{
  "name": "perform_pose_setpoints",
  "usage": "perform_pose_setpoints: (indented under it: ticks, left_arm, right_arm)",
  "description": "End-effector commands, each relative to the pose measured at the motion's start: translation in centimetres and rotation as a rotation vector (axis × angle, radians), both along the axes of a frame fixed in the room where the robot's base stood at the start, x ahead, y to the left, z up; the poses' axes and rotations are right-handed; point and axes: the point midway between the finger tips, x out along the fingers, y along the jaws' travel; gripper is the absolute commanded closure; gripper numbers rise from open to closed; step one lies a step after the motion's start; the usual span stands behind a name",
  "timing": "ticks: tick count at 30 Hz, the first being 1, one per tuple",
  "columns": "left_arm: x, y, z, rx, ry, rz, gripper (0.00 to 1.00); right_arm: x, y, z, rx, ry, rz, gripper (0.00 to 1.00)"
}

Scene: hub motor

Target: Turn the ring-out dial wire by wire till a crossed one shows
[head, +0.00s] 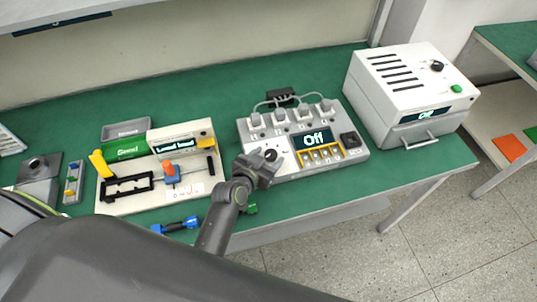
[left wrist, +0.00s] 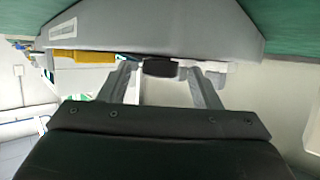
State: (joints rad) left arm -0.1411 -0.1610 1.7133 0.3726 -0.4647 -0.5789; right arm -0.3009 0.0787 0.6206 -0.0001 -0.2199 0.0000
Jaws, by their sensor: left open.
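The tester box (head: 330,172), pale grey, stands on the green bench in the middle of the head view; its screen (head: 316,138) reads "Off". A small black dial (head: 270,155) sits on a white patch at its front left. Several numbered plugs (head: 280,116) stand in a row along its top. My left gripper (head: 262,166) is open at the dial. In the left wrist view the black dial (left wrist: 160,67) lies between the open fingertips (left wrist: 159,74), with a gap on each side. My right gripper is out of view.
A white box with a handle (head: 412,100) stands to the right. A blue tool (head: 175,226) lies at the bench's front edge. A black square part (head: 350,140) sits on the tester's right.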

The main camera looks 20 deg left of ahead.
Motion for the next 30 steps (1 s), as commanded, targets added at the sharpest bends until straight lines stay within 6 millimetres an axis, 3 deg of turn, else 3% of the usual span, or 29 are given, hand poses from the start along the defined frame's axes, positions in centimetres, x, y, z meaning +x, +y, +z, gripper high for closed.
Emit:
perform_pose_setpoints:
  ticks: [3, 13, 23, 30]
  left_arm:
    - [0.0, 0.0, 0.0, 0.000, 0.000, 0.000, 0.43]
    - [0.0, 0.0, 0.0, 0.000, 0.000, 0.000, 0.86]
    - [0.1, 0.2, -0.3, 0.002, -0.001, -0.047, 0.87]
    - [0.3, 0.6, -0.5, 0.006, -0.005, -0.188, 0.87]
  right_arm:
    - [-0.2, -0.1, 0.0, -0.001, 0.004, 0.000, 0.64]
    - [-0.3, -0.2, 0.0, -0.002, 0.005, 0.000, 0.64]
    - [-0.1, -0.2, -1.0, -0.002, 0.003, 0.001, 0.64]
    - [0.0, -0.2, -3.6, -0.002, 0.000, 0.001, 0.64]
